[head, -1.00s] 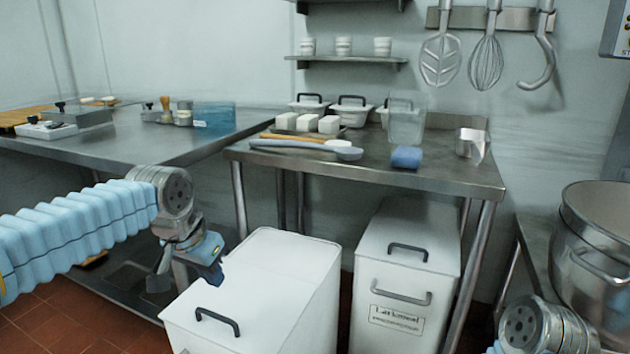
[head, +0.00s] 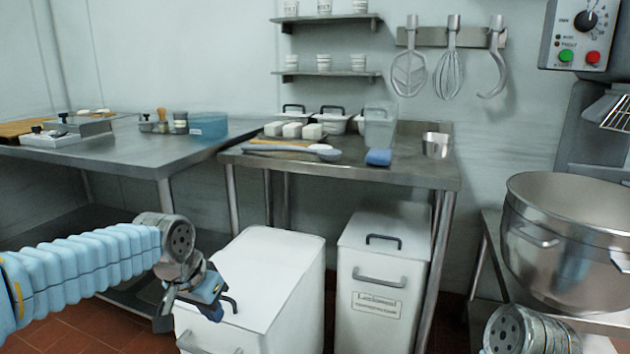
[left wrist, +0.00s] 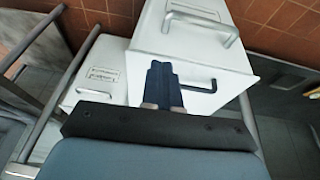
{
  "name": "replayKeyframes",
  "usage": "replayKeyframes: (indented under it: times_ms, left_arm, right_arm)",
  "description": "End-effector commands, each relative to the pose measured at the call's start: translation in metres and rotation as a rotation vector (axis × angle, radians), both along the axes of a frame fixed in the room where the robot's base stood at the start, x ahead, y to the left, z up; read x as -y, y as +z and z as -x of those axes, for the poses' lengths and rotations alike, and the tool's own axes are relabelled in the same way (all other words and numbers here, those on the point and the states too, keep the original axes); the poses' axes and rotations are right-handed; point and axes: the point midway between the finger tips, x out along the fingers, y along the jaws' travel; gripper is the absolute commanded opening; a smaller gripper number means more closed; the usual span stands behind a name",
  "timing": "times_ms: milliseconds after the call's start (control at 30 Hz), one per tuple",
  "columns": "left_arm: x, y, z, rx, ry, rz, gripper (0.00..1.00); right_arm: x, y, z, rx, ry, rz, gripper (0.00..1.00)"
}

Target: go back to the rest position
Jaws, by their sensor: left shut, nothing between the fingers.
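My left gripper (head: 212,300) is in the head view at the lower left, in front of the near white bin (head: 262,268). It hangs near that bin's lid handle; I cannot tell if it touches. In the left wrist view its dark fingers (left wrist: 162,84) are together and empty, with the white bin (left wrist: 190,55) beyond them. My right arm (head: 530,332) shows only in part at the bottom right of the head view. The right gripper is out of the picture.
A second white bin (head: 377,290) stands right of the first, partly under a steel table (head: 400,172) with white blocks, a spatula and a blue sponge. A large steel mixing bowl (head: 560,235) is at the right. Another steel counter (head: 130,150) is at the left.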

Motion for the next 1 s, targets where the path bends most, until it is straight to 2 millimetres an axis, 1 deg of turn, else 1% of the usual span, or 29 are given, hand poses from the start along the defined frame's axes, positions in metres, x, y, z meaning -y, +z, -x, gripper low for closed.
replayKeyframes:
  times_ms: [33, 167, 267, 367, 400, 467, 500, 567, 600, 667, 700, 767, 800, 833, 900, 1000]
  left_arm:
    - [0.003, -0.013, -0.002, -0.011, 0.000, 0.005, 0.00]
    - [0.014, -0.053, -0.007, -0.037, 0.005, 0.032, 0.00]
    - [0.024, -0.092, -0.008, -0.064, 0.015, 0.059, 0.00]
    - [0.034, -0.139, -0.004, -0.097, 0.034, 0.093, 0.00]
    - [0.039, -0.161, 0.000, -0.112, 0.045, 0.110, 0.00]
    - [0.046, -0.198, 0.009, -0.140, 0.070, 0.137, 0.00]
    - [0.051, -0.225, 0.019, -0.163, 0.090, 0.158, 0.00]
    - [0.059, -0.268, 0.039, -0.199, 0.130, 0.190, 0.00]
    - [0.063, -0.295, 0.056, -0.225, 0.161, 0.211, 0.00]
    - [0.069, -0.331, 0.083, -0.259, 0.215, 0.237, 0.00]
    - [0.072, -0.352, 0.103, -0.282, 0.251, 0.253, 0.00]
    - [0.076, -0.376, 0.131, -0.308, 0.304, 0.269, 0.00]
    - [0.078, -0.388, 0.149, -0.324, 0.335, 0.276, 0.00]
    - [0.079, -0.395, 0.159, -0.332, 0.355, 0.280, 0.00]
    - [0.080, -0.406, 0.179, -0.346, 0.392, 0.284, 0.00]
    - [0.081, -0.414, 0.194, -0.354, 0.422, 0.287, 0.00]
  right_arm:
    - [0.000, 0.000, 0.000, 0.000, 0.000, 0.000, 0.46]
    - [0.000, 0.000, 0.000, 0.000, 0.000, 0.000, 0.46]
    - [0.000, 0.000, 0.000, 0.000, 0.000, 0.000, 0.46]
    - [0.000, 0.000, 0.000, 0.000, 0.000, 0.000, 0.46]
    - [0.000, 0.000, 0.000, 0.000, 0.000, 0.000, 0.46]
    - [0.000, 0.000, 0.000, 0.000, 0.000, 0.000, 0.46]
    - [0.000, 0.000, 0.000, 0.000, 0.000, 0.000, 0.46]
    - [0.000, 0.000, 0.000, 0.000, 0.000, 0.000, 0.46]
    - [0.000, 0.000, 0.000, 0.000, 0.000, 0.000, 0.46]
    - [0.000, 0.000, 0.000, 0.000, 0.000, 0.000, 0.46]
    - [0.000, 0.000, 0.000, 0.000, 0.000, 0.000, 0.46]
    - [0.000, 0.000, 0.000, 0.000, 0.000, 0.000, 0.46]
    - [0.000, 0.000, 0.000, 0.000, 0.000, 0.000, 0.46]
    - [0.000, 0.000, 0.000, 0.000, 0.000, 0.000, 0.46]
    - [0.000, 0.000, 0.000, 0.000, 0.000, 0.000, 0.46]
    - [0.000, 0.000, 0.000, 0.000, 0.000, 0.000, 0.46]
